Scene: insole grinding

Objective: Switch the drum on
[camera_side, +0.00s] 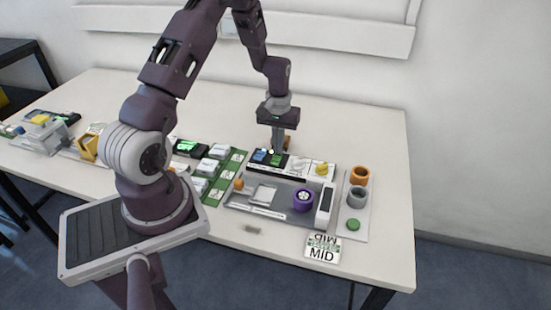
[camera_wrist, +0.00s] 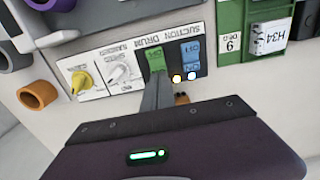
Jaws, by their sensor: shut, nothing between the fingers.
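A black switch panel stands at the back of the grey work tray, with a green rocker switch (camera_wrist: 155,61) and a blue rocker switch (camera_wrist: 190,52) side by side. The lettering "SUCTION DRUM" runs beside them. The side view also shows the blue switch (camera_side: 259,155) and the green switch (camera_side: 275,159). My gripper (camera_wrist: 157,78) is shut and empty, its fingertips right at the near edge of the green switch; I cannot tell whether they touch. In the side view my gripper (camera_side: 278,149) points down over the panel. Two small lamps (camera_wrist: 177,78) glow by the switches.
A white dial plate with a yellow knob (camera_wrist: 82,81) sits beside the switches. An orange ring (camera_side: 359,176), a grey ring (camera_side: 357,197) and a purple cup (camera_side: 303,200) stand to the right. A green card rack (camera_side: 222,180) lies left of the tray.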

